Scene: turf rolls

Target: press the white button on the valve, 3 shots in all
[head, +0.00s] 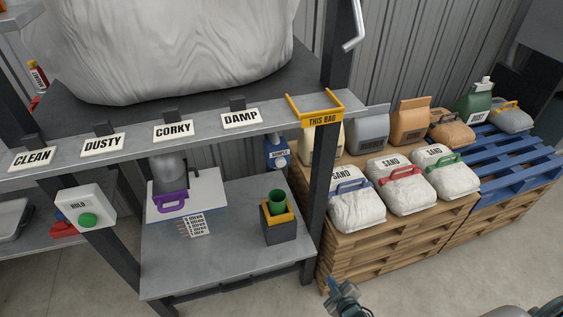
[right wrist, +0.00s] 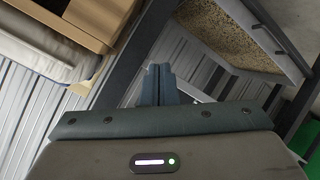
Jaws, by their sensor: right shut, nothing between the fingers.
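The valve (head: 277,148) is a small blue box labelled SAMPLE, fixed at the right end of the rack under the shelf edge. Its round white button (head: 281,163) faces forward. A green cup (head: 277,197) stands below it in a dark holder with a yellow top. My right gripper (head: 338,285) is at the bottom of the head view, low and to the right of the valve, well apart from it. Its fingers also show in the right wrist view (right wrist: 160,72), shut and empty. My left gripper is not in view.
A dark rack post (head: 321,185) stands just right of the valve. Pallets (head: 390,240) with several sand bags are to the right. A white HOLD box (head: 86,208) with a green button is at left. The lower table (head: 215,255) has bare room in front.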

